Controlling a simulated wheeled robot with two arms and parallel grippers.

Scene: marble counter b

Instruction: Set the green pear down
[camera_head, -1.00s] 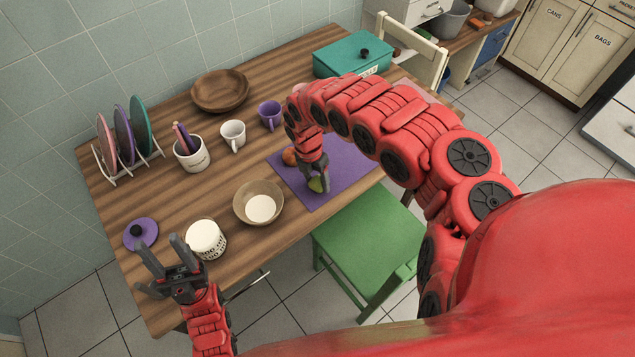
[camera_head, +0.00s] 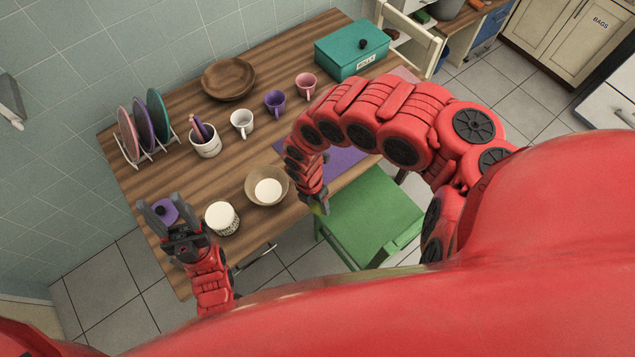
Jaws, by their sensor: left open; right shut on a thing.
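The green pear (camera_head: 317,209) is mostly hidden by my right gripper (camera_head: 320,205); only a small yellow-green part shows. That gripper is shut on the pear and points down near the table's front edge, beside the green chair. I cannot tell whether the pear is over the tabletop or just past its edge. The purple mat (camera_head: 333,163) lies behind my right arm, partly hidden. My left gripper (camera_head: 161,203) is open and empty at the table's front left, in line with a purple lid (camera_head: 166,211).
A wooden bowl with something white inside (camera_head: 254,174) and a white canister (camera_head: 222,217) stand left of the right gripper. Mugs, a utensil pot (camera_head: 205,144), a plate rack, a brown bowl (camera_head: 229,79) and a teal box (camera_head: 350,55) stand further back. A green chair (camera_head: 365,212) adjoins the front edge.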

